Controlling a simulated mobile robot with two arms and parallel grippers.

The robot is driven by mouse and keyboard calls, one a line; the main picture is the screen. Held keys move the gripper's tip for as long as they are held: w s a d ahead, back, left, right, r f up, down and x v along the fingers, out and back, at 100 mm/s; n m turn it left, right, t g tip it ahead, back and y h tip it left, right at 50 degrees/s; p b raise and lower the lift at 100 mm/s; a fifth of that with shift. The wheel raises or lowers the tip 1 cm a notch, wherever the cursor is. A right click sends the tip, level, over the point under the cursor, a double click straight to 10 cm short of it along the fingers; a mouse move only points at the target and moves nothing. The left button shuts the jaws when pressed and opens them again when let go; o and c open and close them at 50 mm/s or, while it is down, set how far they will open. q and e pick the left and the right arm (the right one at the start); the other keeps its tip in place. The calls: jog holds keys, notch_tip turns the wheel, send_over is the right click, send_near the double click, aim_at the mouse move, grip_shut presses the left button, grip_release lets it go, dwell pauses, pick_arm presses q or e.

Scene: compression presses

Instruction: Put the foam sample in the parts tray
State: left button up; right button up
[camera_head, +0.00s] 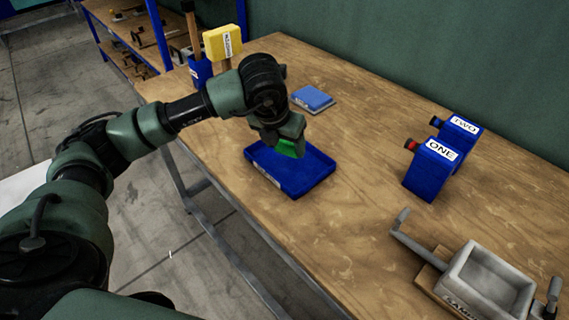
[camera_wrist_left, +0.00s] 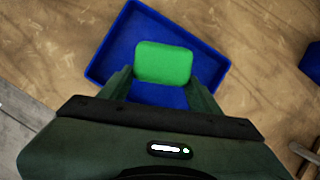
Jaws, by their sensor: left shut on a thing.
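The foam sample is a bright green block (camera_head: 287,149), partly hidden by my gripper in the head view. It also shows whole on top in the left wrist view (camera_wrist_left: 163,63), between the two fingers. My left gripper (camera_head: 286,143) is shut on it. The parts tray is a shallow blue tray (camera_head: 315,177) on the wooden table. The foam and gripper are over the tray, inside its outline in the wrist view (camera_wrist_left: 110,57). I cannot tell whether the foam touches the tray floor. My right gripper is not in view.
Two blue boxes labelled ONE (camera_head: 428,170) and TWO (camera_head: 461,131) stand to the right. A grey open-topped container (camera_head: 487,284) is at the front right. A blue pad (camera_head: 312,98) lies behind the tray. A yellow sign block (camera_head: 222,43) stands at the back left.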

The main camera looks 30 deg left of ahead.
pick_arm(q)
notch_tip(320, 180, down, 4)
jog(key=shift+f+b, duration=0.2)
jog(key=shift+b, duration=1)
jog(key=shift+f, duration=0.2)
jog(key=o, duration=1.4)
jog(key=shift+c, duration=0.2)
